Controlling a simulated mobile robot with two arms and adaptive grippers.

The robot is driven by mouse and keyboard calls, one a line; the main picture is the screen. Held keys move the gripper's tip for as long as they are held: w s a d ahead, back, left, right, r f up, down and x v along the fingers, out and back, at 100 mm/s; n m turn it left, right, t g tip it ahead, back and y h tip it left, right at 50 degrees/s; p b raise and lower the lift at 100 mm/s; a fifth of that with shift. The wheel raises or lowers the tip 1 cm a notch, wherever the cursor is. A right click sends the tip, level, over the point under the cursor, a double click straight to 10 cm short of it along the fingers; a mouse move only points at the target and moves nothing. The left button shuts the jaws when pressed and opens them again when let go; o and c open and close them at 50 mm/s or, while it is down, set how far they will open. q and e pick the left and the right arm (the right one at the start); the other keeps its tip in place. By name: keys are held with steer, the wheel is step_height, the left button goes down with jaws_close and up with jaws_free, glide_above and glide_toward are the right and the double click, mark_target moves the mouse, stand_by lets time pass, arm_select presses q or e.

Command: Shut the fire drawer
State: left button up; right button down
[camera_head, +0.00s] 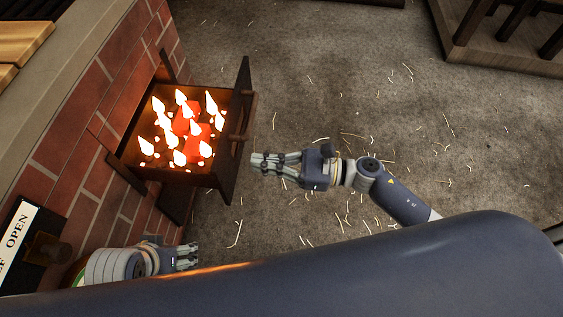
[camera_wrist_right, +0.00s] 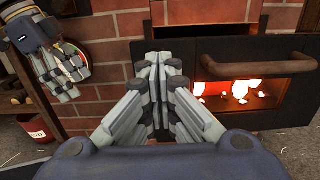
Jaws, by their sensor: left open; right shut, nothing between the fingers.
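The fire drawer (camera_head: 236,165) stands pulled out from the brick hearth in the head view, with glowing coals and flames inside. Its dark front also shows in the right wrist view (camera_wrist_right: 275,103), with a brown bar handle (camera_wrist_right: 262,66) across it. My right gripper (camera_head: 256,162) is shut and empty, just right of the drawer front and apart from it in the head view. Its fingers (camera_wrist_right: 160,65) point at the hearth, left of the handle, in the wrist view. My left gripper (camera_head: 195,256) is open and empty near the wall, below the drawer in the picture.
The brick wall (camera_head: 78,140) runs along the left. A wooden platform (camera_head: 480,55) is at the far upper right. The floor (camera_head: 330,70) right of the drawer is clear except for straw bits. A red bucket (camera_wrist_right: 36,128) shows at left.

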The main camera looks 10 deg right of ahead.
mark_target(222, 159)
steer(key=x, duration=0.6)
steer(key=shift+w+a, duration=0.1)
steer(key=shift+a, duration=0.25)
